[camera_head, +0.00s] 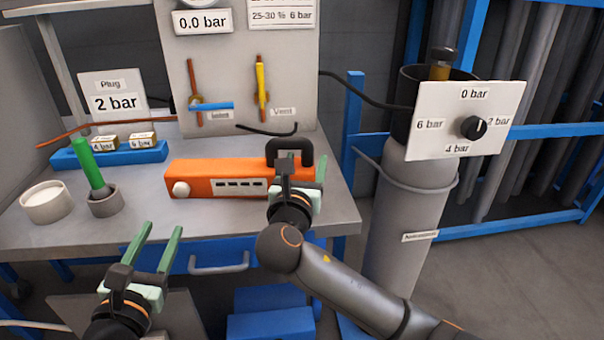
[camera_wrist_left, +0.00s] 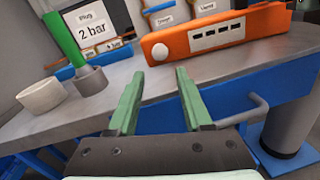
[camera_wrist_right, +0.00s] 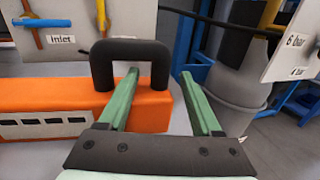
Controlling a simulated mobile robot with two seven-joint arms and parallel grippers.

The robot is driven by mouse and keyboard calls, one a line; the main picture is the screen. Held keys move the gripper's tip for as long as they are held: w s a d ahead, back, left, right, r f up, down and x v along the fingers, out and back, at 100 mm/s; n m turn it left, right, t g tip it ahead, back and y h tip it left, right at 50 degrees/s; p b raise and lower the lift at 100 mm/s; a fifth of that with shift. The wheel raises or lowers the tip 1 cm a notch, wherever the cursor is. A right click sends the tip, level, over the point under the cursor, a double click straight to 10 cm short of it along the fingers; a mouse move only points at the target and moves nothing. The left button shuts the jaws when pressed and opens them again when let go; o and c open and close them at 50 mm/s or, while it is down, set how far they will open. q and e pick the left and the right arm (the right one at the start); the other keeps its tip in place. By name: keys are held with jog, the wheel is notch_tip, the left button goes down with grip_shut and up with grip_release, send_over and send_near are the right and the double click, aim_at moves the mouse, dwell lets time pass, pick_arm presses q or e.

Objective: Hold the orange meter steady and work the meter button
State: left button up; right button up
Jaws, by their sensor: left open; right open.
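The orange meter (camera_head: 228,171) lies on the grey bench, with a row of dark display windows on its front. Its white round button (camera_head: 181,189) is on the left end; it also shows in the left wrist view (camera_wrist_left: 160,52). A black handle (camera_head: 291,147) stands on its right end. My right gripper (camera_head: 296,165) is open at the handle. In the right wrist view, one finger is at the handle's opening and the other is right of its right leg (camera_wrist_right: 161,78); contact is unclear. My left gripper (camera_head: 161,230) is open and empty in front of the bench, below the button.
A white cup (camera_head: 46,203), a green-handled tool (camera_head: 90,165) in a grey holder and a blue rack (camera_head: 66,160) stand left of the meter. Behind is a gauge panel (camera_head: 235,90). A grey cylinder (camera_head: 405,220) with a dial plate (camera_head: 450,100) stands right.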

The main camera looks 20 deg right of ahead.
jog(key=shift+w+d, duration=0.1)
jog(key=shift+w, duration=0.05)
grip_shut()
dwell(0.5)
dwell(0.9)
pick_arm(q)
jog(key=shift+s+a+f, duration=0.1)
jog(key=shift+s, duration=0.15)
jog(key=shift+c, duration=1.3)
jog(key=s, duration=0.1)
jog(key=s+a+n, duration=0.1)
jog(key=s, duration=0.1)
jog(key=shift+s+f+n, duration=0.1)
jog(key=shift+s+n, duration=0.1)
jog(key=shift+n, duration=0.1)
jog(key=c, duration=0.4)
jog(key=shift+s+a+n, duration=0.25)
jog(key=shift+s+n, duration=0.05)
jog(key=shift+s, duration=0.2)
grip_shut()
